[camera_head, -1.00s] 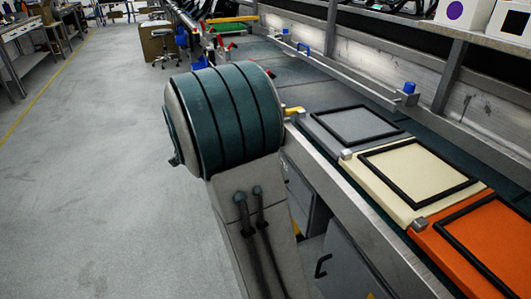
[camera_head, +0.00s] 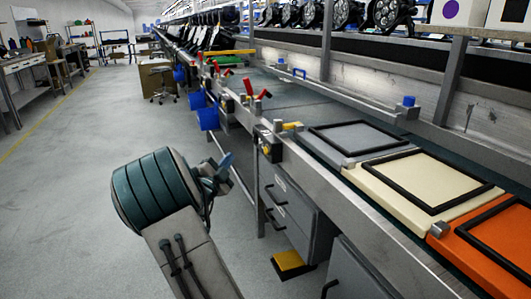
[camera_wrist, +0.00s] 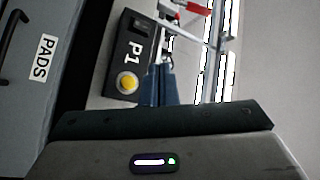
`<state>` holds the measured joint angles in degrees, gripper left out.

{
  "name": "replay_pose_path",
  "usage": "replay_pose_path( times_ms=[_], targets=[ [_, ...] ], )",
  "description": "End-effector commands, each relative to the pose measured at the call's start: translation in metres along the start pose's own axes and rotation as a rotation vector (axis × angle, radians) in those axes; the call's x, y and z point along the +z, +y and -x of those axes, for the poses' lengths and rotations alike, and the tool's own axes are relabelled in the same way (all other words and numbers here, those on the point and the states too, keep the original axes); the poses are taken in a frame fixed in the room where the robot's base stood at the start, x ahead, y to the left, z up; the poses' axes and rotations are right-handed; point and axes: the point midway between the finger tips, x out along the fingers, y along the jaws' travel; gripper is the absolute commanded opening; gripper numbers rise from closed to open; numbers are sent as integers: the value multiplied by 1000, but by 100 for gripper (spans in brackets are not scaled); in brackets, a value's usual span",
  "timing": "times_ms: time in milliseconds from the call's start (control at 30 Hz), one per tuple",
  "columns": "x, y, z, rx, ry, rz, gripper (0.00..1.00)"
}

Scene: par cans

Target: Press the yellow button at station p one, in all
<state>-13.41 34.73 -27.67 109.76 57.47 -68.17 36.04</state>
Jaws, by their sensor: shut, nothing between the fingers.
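The yellow button (camera_wrist: 127,82) is round with a pale ring and sits on a dark box marked P1 (camera_wrist: 134,50) in the wrist view. In the head view a small dark box with a yellow spot (camera_head: 266,148) is on the bench's front edge; it seems to be the same box. My gripper (camera_wrist: 159,68) shows blue fingers, shut and empty, just right of the button in the wrist picture. In the head view my gripper (camera_head: 228,158) is left of the bench edge, apart from that box. The gap between fingertips and button is hard to judge.
A grey drawer labelled PADS (camera_wrist: 42,58) is at left in the wrist view. Red-handled clamps (camera_head: 250,90) and blue bins (camera_head: 207,118) line the bench front. A yellow pedal-like block (camera_head: 292,264) is on the floor below.

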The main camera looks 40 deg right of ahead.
Motion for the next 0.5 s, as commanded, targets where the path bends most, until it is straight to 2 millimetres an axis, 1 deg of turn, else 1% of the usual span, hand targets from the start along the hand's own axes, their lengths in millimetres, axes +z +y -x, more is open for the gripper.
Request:
replay_pose_path(
  times_ms=[167,500],
  targets=[
    [-8,7,-10,2,3,3,0],
    [-32,31,-42,3,2,4,0]
  ],
)
